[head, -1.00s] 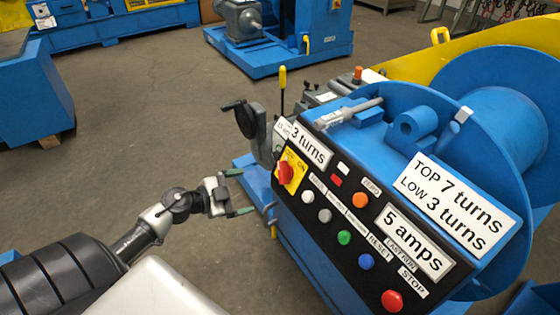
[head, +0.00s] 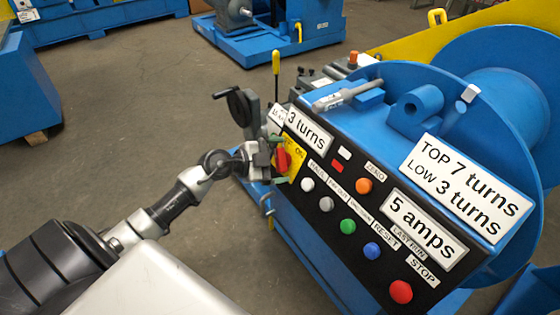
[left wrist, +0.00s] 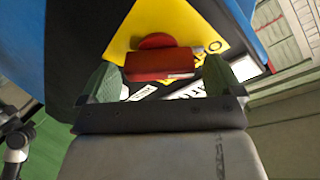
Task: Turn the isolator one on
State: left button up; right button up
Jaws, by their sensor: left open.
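The isolator is a red rotary handle (head: 283,161) on a yellow plate (head: 294,147) at the upper left of the black control panel. My left gripper (head: 278,166) is at the handle, with its green fingertips on either side of it. In the left wrist view the red handle (left wrist: 162,64) lies crosswise between the two open green fingers (left wrist: 160,80), in front of the yellow plate (left wrist: 188,20). I cannot tell whether a finger touches it. My right gripper is not in view.
The panel carries several buttons, including a red stop button (head: 401,292) and an orange one (head: 364,186). A black handwheel (head: 240,106) stands just left of the panel. A large blue reel (head: 500,90) is behind it. Open floor (head: 130,130) lies to the left.

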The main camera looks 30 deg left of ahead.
pick_arm(q)
jog(key=shift+w+d+f, duration=0.1)
jog(key=shift+w+d, duration=0.05)
jog(key=shift+w, duration=0.1)
jog(key=c, duration=0.9)
jog(key=shift+c, duration=0.2)
